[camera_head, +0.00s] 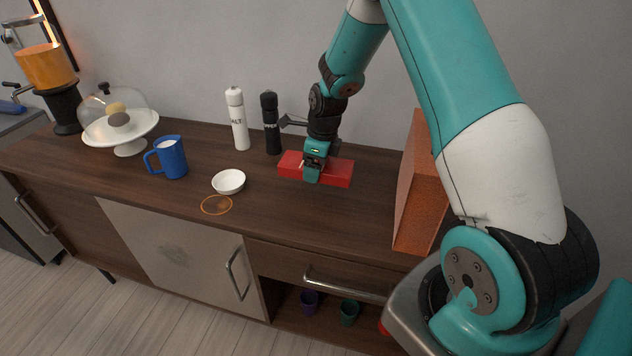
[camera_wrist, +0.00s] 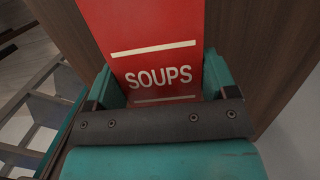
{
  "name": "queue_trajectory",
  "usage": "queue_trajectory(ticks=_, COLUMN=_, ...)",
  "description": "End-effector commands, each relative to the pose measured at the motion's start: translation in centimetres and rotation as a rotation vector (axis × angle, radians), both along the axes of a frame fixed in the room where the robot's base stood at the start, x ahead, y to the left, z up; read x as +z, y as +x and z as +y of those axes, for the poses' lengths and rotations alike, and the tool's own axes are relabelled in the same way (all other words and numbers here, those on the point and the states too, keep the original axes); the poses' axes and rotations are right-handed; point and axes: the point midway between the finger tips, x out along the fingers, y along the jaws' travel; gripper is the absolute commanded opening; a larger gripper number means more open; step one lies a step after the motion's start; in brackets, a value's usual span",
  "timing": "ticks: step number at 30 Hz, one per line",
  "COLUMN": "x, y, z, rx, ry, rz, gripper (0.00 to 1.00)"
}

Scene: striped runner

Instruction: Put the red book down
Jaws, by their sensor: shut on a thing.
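The red book (camera_head: 337,170) is at the back of the dark wooden counter (camera_head: 280,210), to the right of the pepper mill. My gripper (camera_head: 312,172) is over its middle, pointing down, with its jaws shut on the book. In the wrist view the red cover of the book (camera_wrist: 150,45) reads "SOUPS" and sits between the two teal fingers of my gripper (camera_wrist: 158,85). The book lies roughly flat, at or just above the counter; I cannot tell whether it touches.
A dark pepper mill (camera_head: 270,123) and white salt mill (camera_head: 237,120) stand left of the book. A white bowl (camera_head: 229,181), an orange ring (camera_head: 216,205) and a blue jug (camera_head: 171,158) are farther left. An orange box (camera_head: 420,195) stands right. Counter in front of the book is clear.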

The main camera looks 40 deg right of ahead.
Motion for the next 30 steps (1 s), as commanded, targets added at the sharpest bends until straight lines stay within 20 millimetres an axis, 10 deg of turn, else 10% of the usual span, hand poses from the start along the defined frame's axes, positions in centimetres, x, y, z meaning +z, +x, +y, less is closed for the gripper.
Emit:
queue_trajectory(ticks=15, x=-6.2, y=0.0, z=0.0, rx=0.001, ry=0.000, rz=-0.001, gripper=0.46)
queue_trajectory(ticks=26, x=-6.7, y=0.0, z=0.0, rx=0.001, ry=-0.001, rz=-0.002, gripper=0.46)
queue_trajectory(ticks=27, x=-6.8, y=0.0, z=0.0, rx=0.001, ry=0.000, rz=-0.001, gripper=0.83)
queue_trajectory(ticks=30, x=-6.7, y=0.0, z=0.0, rx=0.001, ry=0.000, rz=-0.001, gripper=1.00)
